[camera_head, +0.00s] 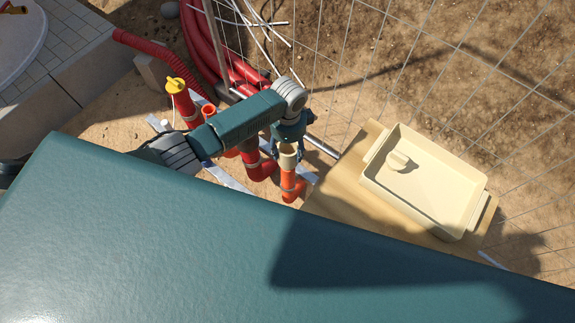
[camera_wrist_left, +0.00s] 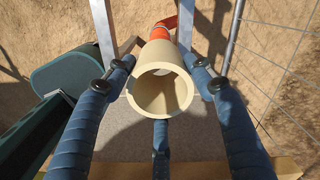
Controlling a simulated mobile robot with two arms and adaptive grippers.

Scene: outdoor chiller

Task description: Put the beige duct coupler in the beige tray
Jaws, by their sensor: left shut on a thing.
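My left gripper (camera_head: 289,136) has its blue fingers shut around the beige duct coupler (camera_head: 288,157). In the left wrist view the coupler (camera_wrist_left: 160,88) is a hollow tube, its open end facing the camera, between the fingers (camera_wrist_left: 160,90). An orange pipe (camera_head: 289,186) shows directly below the coupler; I cannot tell whether they touch. The beige tray (camera_head: 424,210) rests on a wooden surface to the right of the gripper. A small beige rounded piece (camera_head: 399,161) lies inside the tray near its left end. My right gripper is not in view.
Red pipes with a yellow cap (camera_head: 176,86) and an orange-topped pipe (camera_head: 208,109) stand left of the gripper. Wire fencing (camera_head: 345,60) runs behind the work area. The wooden surface (camera_head: 335,200) is bare left of the tray. Most of the tray floor is clear.

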